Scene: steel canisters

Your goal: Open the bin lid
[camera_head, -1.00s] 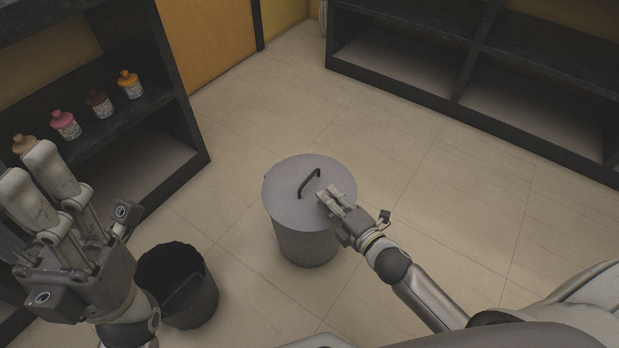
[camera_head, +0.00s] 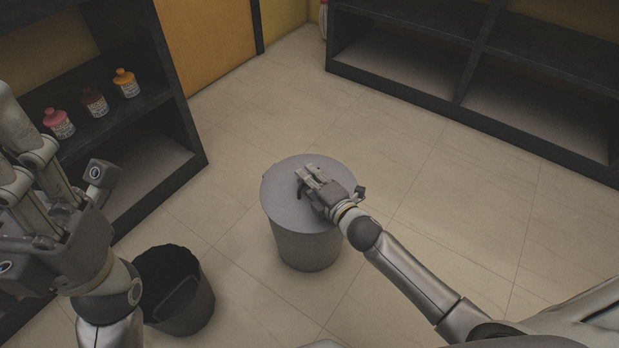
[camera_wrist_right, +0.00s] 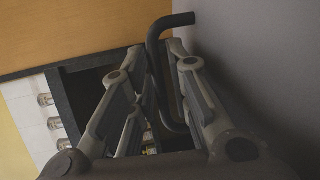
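The grey round bin (camera_head: 306,248) stands on the tiled floor in the middle of the head view, its flat lid (camera_head: 280,195) on top. The lid's black handle is mostly hidden by my right gripper (camera_head: 308,174) in the head view. In the right wrist view the bent black handle (camera_wrist_right: 158,75) shows between the two fingers of my right gripper (camera_wrist_right: 163,62), which are apart. I cannot tell whether either finger touches it. My left gripper (camera_head: 12,150) is at the left edge, fingers apart and empty, away from the bin.
An open black bin (camera_head: 176,288) stands on the floor to the left of the grey one. A dark shelf (camera_head: 178,110) with several small bottles is at the left. Another dark shelf (camera_head: 400,92) stands at the back right. The floor to the right is clear.

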